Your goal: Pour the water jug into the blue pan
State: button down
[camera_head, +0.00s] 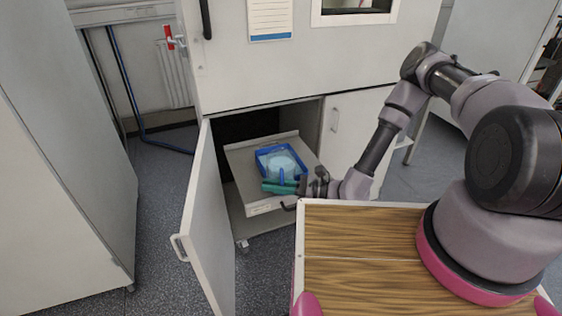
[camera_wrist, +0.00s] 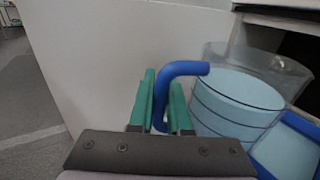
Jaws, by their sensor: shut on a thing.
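The water jug is a clear vessel with pale blue water and a blue handle. In the wrist view the jug (camera_wrist: 232,100) is on the right, and my gripper (camera_wrist: 162,95) has its green fingers on either side of the handle, shut on it. In the head view the jug (camera_head: 283,166) shows over the blue pan (camera_head: 262,157), and my gripper (camera_head: 283,187) is at its near side. The pan also shows in the wrist view (camera_wrist: 303,125), below and right of the jug. The jug looks near upright; I cannot tell whether it touches the pan.
The pan is on a pulled-out shelf (camera_head: 243,160) of the lower cabinet. The open cabinet door (camera_head: 208,225) stands left of it. A second door (camera_head: 352,130) is shut on the right. My wood-topped base is in front; grey floor (camera_head: 160,220) is free left of the open door.

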aim_at(271, 152)
jog(key=shift+w+a+r+m, duration=0.1)
jog(key=shift+w+r+m, duration=0.4)
jog(key=shift+r+m, duration=0.35)
jog(key=shift+w+a+r+m+h, duration=0.1)
jog(key=shift+w+r+m+h, duration=0.2)
jog(key=shift+w+r+m, duration=0.75)
jog(key=shift+w+m, duration=0.05)
jog(key=shift+m, duration=0.15)
jog(key=shift+w+a+r+m, duration=0.1)
jog(key=shift+w+r+m, duration=0.35)
jog(key=shift+w+m, duration=0.3)
jog(key=shift+w+r+m+h, duration=0.15)
jog(key=shift+w+m+h, duration=0.15)
jog(key=shift+w, duration=0.1)
jog(key=shift+w+r+m, duration=0.15)
jog(key=shift+w+m, duration=0.1)
jog(key=shift+w, duration=0.1)
jog(key=shift+w+a+r+m+g+p, duration=0.15)
jog(key=shift+w+r+m+g+p, duration=0.3)
jog(key=shift+w+m, duration=0.4)
dwell(1.4)
